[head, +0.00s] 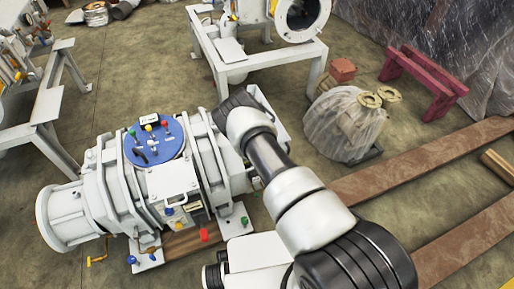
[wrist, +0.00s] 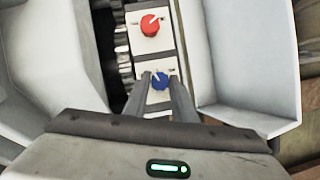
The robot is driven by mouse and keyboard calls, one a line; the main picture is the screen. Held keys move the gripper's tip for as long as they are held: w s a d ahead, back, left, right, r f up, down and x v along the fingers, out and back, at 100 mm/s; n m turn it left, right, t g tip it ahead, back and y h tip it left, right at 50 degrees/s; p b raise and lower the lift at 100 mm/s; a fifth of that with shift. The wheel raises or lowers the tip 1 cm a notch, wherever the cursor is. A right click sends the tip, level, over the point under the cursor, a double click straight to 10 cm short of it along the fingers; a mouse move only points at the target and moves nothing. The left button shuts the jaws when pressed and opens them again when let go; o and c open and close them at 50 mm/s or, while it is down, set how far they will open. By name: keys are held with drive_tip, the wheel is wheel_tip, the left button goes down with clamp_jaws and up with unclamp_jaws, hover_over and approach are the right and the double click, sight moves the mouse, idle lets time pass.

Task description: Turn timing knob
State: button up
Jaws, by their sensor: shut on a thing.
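My gripper (wrist: 159,84) shows in the wrist view, its two fingers reaching up from the bottom. The fingertips are closed on either side of a round blue knob (wrist: 159,80) with a white pointer line. The blue knob sits on a pale panel strip. A red knob (wrist: 150,25) with a white pointer is farther up the same strip, clear of the fingers. No label naming either knob is readable. In the head view my arm crosses the right side of the white machine (head: 118,205), and I cannot make out the fingertips there.
Pale housing walls (wrist: 235,60) flank the panel strip closely on the right and left. In the head view a blue round panel (head: 155,141) with several coloured knobs tops the machine. A plastic-wrapped bundle (head: 343,125) and wooden beams (head: 425,160) lie to the right.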

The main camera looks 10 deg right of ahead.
drive_tip(key=shift+n, duration=0.3)
drive_tip(key=o, duration=1)
drive_tip(key=shift+o, duration=0.2)
drive_tip(key=d+p+v, duration=0.1)
drive_tip(key=p+v, duration=0.4)
drive_tip(key=v, duration=1.2)
drive_tip(key=shift+a+r, duration=0.25)
